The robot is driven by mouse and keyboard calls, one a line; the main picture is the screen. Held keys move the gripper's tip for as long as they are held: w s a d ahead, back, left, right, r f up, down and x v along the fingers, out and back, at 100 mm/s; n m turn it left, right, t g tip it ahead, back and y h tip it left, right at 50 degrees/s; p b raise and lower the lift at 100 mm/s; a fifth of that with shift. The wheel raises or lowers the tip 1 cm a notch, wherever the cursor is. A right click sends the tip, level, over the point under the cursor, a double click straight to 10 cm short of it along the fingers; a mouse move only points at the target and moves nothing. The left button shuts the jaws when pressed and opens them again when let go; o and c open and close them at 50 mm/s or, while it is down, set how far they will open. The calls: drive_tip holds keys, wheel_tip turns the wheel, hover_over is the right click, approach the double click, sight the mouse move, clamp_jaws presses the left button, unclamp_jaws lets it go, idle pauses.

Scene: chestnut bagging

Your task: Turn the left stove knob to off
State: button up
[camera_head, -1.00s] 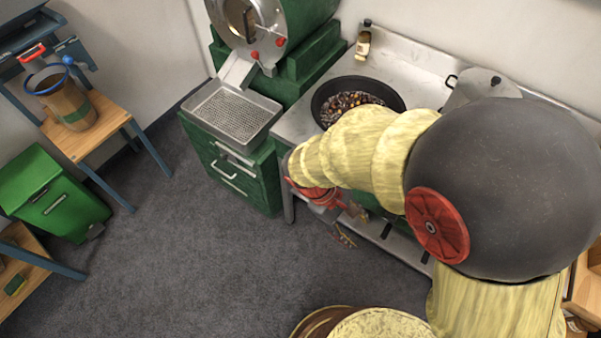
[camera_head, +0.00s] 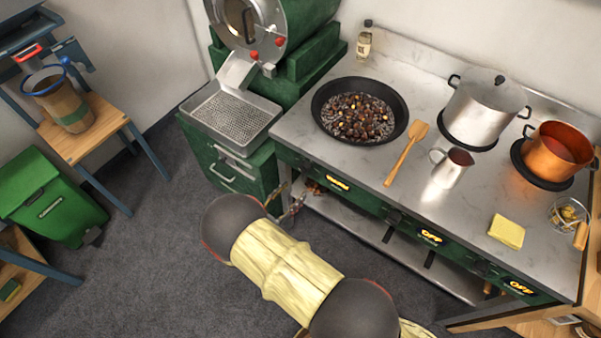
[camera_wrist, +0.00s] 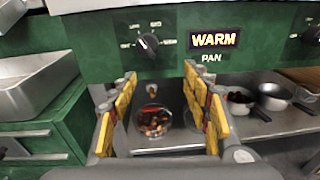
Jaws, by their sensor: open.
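The left stove knob (camera_wrist: 148,43) is black with a pale pointer line, on the green front panel (camera_wrist: 95,40). Its pointer leans up and left, away from upright. Beside it, a lit display (camera_wrist: 214,40) reads WARM above the word PAN; the display also shows small in the head view (camera_head: 337,184). My gripper (camera_wrist: 160,78) is open and empty. Its yellow-padded fingers are below the knob, one on each side of it, apart from it. In the head view my gripper (camera_head: 284,203) is in front of the stove's left end, and the knob is hard to make out.
A pan of chestnuts (camera_head: 358,110) sits on the stove top (camera_head: 300,125) above this panel. Below the panel, a shelf (camera_wrist: 262,125) holds bowls. A perforated tray (camera_head: 228,112) stands to the left.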

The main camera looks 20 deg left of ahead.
sight(304, 168)
drive_tip(key=w+r+t+b, duration=0.1)
drive_tip(key=w+r, duration=0.1)
drive_tip(key=w, duration=0.6)
drive_tip(key=shift+d+n+y+b, duration=0.3)
drive_tip(key=shift+n+y+b, duration=0.1)
drive_tip(key=shift+c, duration=0.6)
drive_tip(key=c, duration=1)
